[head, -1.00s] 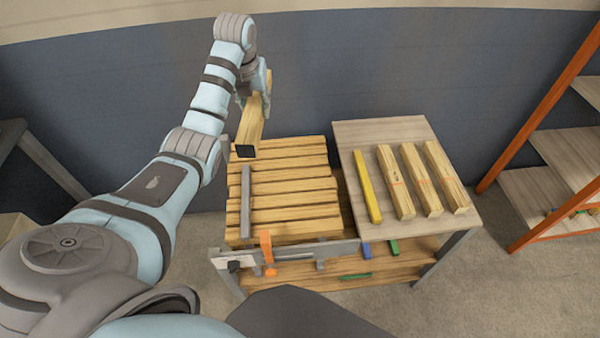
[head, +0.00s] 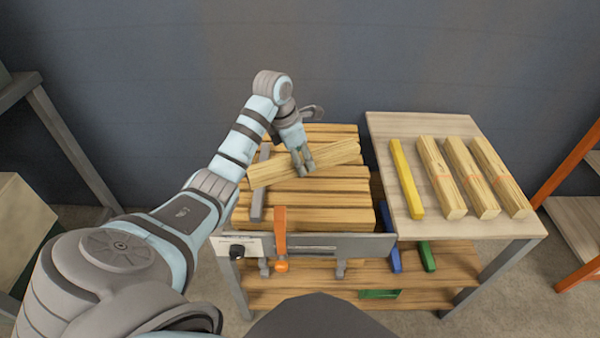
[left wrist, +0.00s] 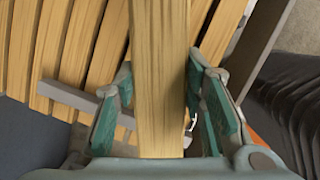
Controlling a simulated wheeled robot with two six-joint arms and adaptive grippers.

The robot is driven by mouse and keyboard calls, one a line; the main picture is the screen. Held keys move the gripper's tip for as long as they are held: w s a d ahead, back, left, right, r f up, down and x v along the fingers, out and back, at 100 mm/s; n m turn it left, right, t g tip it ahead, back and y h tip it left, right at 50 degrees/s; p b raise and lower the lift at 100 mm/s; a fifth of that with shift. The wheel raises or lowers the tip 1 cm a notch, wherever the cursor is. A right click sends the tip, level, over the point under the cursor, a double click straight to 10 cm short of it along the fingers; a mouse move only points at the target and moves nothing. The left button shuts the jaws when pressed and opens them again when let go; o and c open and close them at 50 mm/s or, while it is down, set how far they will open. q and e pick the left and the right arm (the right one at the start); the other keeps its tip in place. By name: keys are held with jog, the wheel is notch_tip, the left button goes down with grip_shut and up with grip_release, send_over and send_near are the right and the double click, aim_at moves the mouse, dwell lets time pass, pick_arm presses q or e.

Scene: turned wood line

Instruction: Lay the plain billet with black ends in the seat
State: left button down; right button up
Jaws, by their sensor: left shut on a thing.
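My left gripper (head: 303,162) is shut on a plain pale wood billet (head: 272,172), holding it near its middle over the slatted bench top (head: 330,216). The billet lies slanted across the slats, its right end farther back. I cannot tell whether it touches them. Its black ends do not show now. In the left wrist view the billet (left wrist: 160,60) runs between the green finger pads. A grey bar (head: 257,203) crosses the slats at the left, and a grey front rail (head: 350,245) carries an orange lever (head: 280,235). Which part is the seat is unclear. My right gripper is out of view.
A side table (head: 440,128) at the right holds a yellow bar (head: 405,180) and three billets (head: 440,178) with reddish marks. Blue (head: 395,260) and green (head: 427,256) pieces are on the lower shelf (head: 290,299). An orange-framed rack (head: 580,165) stands far right.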

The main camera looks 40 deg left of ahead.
aim_at(303, 190)
pick_arm(q)
jog(key=w+f, duration=0.2)
jog(key=shift+f, duration=0.3)
jog(key=f, duration=0.3)
jog(key=shift+w+a+f+b, duration=0.1)
jog(key=shift+w+a+b, duration=0.1)
jog(key=shift+a+b, duration=0.15)
jog(key=shift+s+f, duration=0.45)
jog(key=shift+s+d+r, duration=0.15)
jog(key=shift+s+d, duration=0.05)
jog(key=shift+s, duration=0.05)
jog(key=shift+w, duration=0.15)
jog(key=shift+w+f, duration=0.1)
jog(key=shift+f, duration=0.25)
jog(key=c, duration=1.2)
grip_release()
jog(key=shift+o, duration=0.8)
jog(key=shift+r, duration=0.15)
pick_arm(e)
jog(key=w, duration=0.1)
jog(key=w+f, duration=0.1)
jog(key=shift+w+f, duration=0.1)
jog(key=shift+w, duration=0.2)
